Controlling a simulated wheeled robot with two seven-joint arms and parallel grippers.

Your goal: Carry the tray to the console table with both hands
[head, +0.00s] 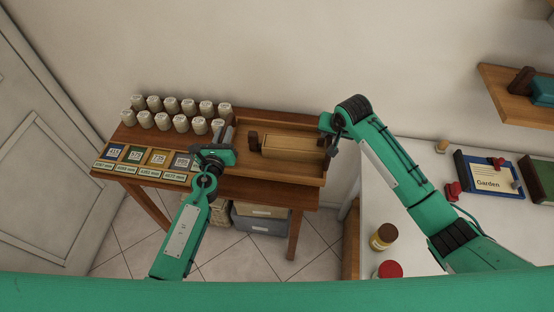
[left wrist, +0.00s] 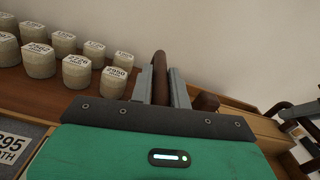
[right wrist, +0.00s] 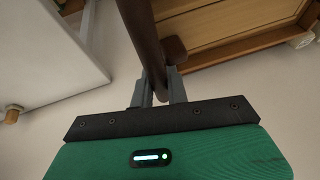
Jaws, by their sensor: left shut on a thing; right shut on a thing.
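The brown wooden tray (head: 295,172) is at the right end of the console table (head: 262,190). I cannot tell whether it touches the tabletop or hangs just above it. A lighter wooden box-like thing (head: 292,146) with a dark end lies within its rim. My left gripper (head: 228,132) is at the tray's left side. In the left wrist view its fingers (left wrist: 160,88) are shut on a dark brown handle bar. My right gripper (head: 332,140) is at the right side. In the right wrist view its fingers (right wrist: 160,88) are shut on another dark brown bar.
Several labelled jars (head: 172,105) stand in rows on the table's back left. Several numbered cards (head: 158,157) lie along its front left. Storage boxes (head: 262,220) sit underneath.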

